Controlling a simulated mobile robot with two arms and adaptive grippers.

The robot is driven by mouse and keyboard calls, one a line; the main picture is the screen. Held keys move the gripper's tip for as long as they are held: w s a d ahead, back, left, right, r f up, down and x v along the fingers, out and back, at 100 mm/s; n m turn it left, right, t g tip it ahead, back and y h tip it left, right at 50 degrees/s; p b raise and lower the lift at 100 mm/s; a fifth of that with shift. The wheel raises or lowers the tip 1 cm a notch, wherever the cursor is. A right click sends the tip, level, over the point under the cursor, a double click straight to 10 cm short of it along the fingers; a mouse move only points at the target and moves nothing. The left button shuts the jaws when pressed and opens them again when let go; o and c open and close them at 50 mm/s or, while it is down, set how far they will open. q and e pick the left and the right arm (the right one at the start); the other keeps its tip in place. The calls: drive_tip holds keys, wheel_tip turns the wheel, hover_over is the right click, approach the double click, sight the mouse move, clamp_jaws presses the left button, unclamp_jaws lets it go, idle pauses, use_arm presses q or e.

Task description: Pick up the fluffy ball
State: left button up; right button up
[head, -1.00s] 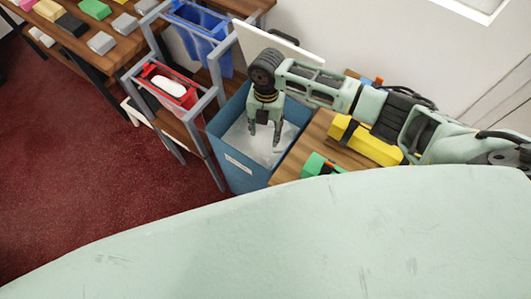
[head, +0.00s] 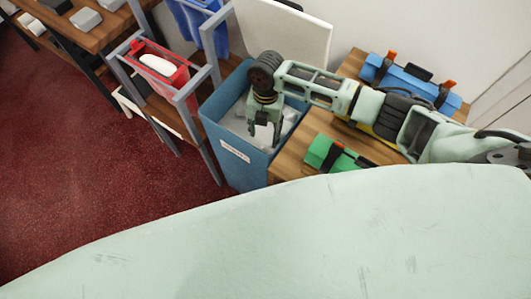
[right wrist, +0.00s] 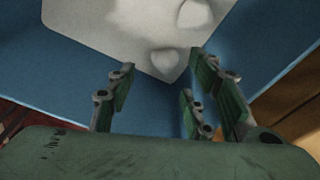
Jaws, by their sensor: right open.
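No thing is clearly recognisable as a fluffy ball. Two pale rounded lumps show in the right wrist view, one near the fingers (right wrist: 165,62) and one further up (right wrist: 195,12), on or against a pale flat surface (right wrist: 100,28). They lie inside the blue bin (head: 236,165), which also holds whitish things in the head view. I cannot tell whether either lump is the ball. My right gripper (head: 265,138) points down into the bin, fingers apart and empty; its fingers also show in the right wrist view (right wrist: 163,85), short of the lumps. My left gripper is out of view.
A wooden table (head: 300,160) stands right of the bin, with a green case (head: 335,155) and a blue case (head: 415,82) on it. A grey rack with a red bin (head: 150,75) stands left. A white panel (head: 285,35) is behind. The red floor (head: 80,170) is open.

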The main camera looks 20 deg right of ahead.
sight(264, 148)
drive_tip(key=f, duration=0.2)
drive_tip(key=s+f, duration=0.1)
drive_tip(key=f, duration=0.1)
drive_tip(key=a+f, duration=0.1)
drive_tip(key=f, duration=0.1)
drive_tip(key=shift+s+f+p, duration=0.15)
drive_tip(key=shift+s+p, duration=0.2)
drive_tip(key=shift+s, duration=0.05)
drive_tip(key=shift+f, duration=0.25)
drive_tip(key=shift+c, duration=0.2)
drive_tip(key=c, duration=0.6)
